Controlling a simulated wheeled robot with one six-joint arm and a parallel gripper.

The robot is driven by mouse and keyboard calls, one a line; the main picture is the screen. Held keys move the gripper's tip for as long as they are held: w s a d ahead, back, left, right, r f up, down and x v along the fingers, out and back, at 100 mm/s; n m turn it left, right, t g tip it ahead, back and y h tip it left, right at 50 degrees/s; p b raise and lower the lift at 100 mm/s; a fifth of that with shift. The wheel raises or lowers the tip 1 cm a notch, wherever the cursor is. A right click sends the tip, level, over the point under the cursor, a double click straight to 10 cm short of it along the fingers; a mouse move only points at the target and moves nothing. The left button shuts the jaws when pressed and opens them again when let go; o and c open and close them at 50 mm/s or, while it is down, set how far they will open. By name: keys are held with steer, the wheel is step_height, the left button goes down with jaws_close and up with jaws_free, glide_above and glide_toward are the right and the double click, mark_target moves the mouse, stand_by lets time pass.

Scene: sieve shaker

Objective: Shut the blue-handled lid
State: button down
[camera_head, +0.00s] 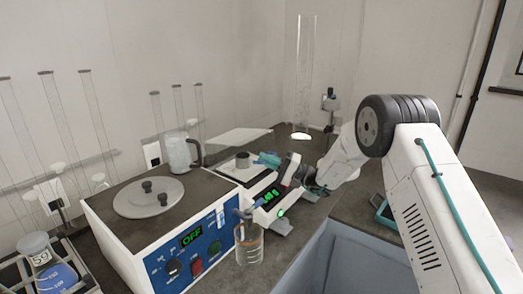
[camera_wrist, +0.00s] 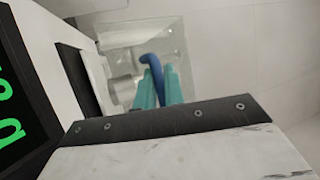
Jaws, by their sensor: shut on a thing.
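The lid (camera_head: 238,138) is a clear, thin panel standing raised and tilted above the white device (camera_head: 262,208) with the green readout. In the wrist view the clear lid (camera_wrist: 165,35) lies beyond my fingers, with its curved blue handle (camera_wrist: 151,60) at their tips. My gripper (camera_head: 268,159) has teal fingers, also seen in the wrist view (camera_wrist: 156,84). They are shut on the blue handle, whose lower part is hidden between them. A small pale cup (camera_head: 242,161) sits on the device under the lid.
A white machine with a blue panel (camera_head: 198,251) reading OFF and a round plate (camera_head: 148,197) stands at left. A tall glass cylinder (camera_head: 304,75) rises behind.

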steer(key=shift+s+d+f, duration=0.1)
steer(key=shift+d+f, duration=0.05)
steer(key=shift+f, duration=0.3)
steer(key=shift+s+d+f, duration=0.1)
steer(key=shift+d+f, duration=0.05)
steer(key=shift+f, duration=0.3)
steer(key=c, duration=1.8)
jaws_free()
steer(key=shift+o, duration=0.2)
steer(key=v, duration=0.7)
steer(key=shift+s+d, duration=0.15)
steer(key=shift+d, duration=0.2)
